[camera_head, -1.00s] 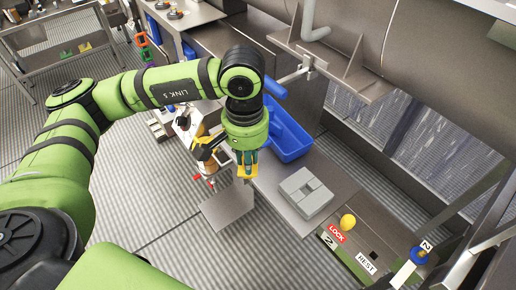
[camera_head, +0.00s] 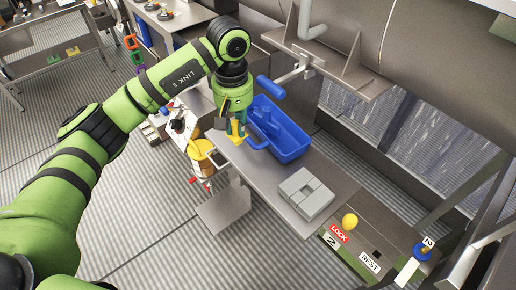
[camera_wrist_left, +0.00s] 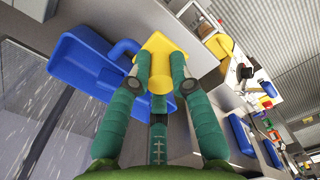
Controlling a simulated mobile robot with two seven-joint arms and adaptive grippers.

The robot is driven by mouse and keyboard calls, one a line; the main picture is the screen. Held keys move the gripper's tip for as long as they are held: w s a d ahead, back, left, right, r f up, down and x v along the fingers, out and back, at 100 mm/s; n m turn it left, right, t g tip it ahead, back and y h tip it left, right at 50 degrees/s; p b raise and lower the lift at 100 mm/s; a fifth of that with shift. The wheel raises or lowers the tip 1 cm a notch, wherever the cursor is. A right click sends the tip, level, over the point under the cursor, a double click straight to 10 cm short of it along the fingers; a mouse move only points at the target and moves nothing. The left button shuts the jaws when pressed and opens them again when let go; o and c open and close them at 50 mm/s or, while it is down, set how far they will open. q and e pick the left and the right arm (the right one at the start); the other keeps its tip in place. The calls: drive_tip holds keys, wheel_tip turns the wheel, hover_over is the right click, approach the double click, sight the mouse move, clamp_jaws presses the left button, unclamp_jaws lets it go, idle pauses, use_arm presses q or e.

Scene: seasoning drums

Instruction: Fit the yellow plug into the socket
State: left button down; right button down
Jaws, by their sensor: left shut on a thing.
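My left gripper (camera_head: 236,132) is shut on the yellow plug (camera_head: 239,138) above the bench, just left of the blue tray. The left wrist view shows the plug (camera_wrist_left: 162,50) as a yellow block between the two green fingertips (camera_wrist_left: 158,82), its far end pointing away from the palm. I cannot tell for sure which thing is the socket. A grey block (camera_head: 300,195) with a square recess in its top sits on the bench to the right of the gripper, apart from the plug. My right gripper is not in view.
A blue tray (camera_head: 290,150) with a handle stands right behind the gripper. A yellow container (camera_head: 199,149) hangs at the bench's left edge.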

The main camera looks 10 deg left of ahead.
use_arm(q)
wheel_tip(320, 180, down, 8)
drive_tip(key=shift+r+p, duration=0.15)
drive_tip(key=shift+p, duration=0.9)
drive_tip(key=c, duration=1.5)
unclamp_jaws()
drive_tip(key=shift+f+b, duration=0.2)
drive_tip(key=shift+b, duration=0.1)
drive_tip(key=o, duration=0.4)
drive_tip(key=shift+r, duration=0.15)
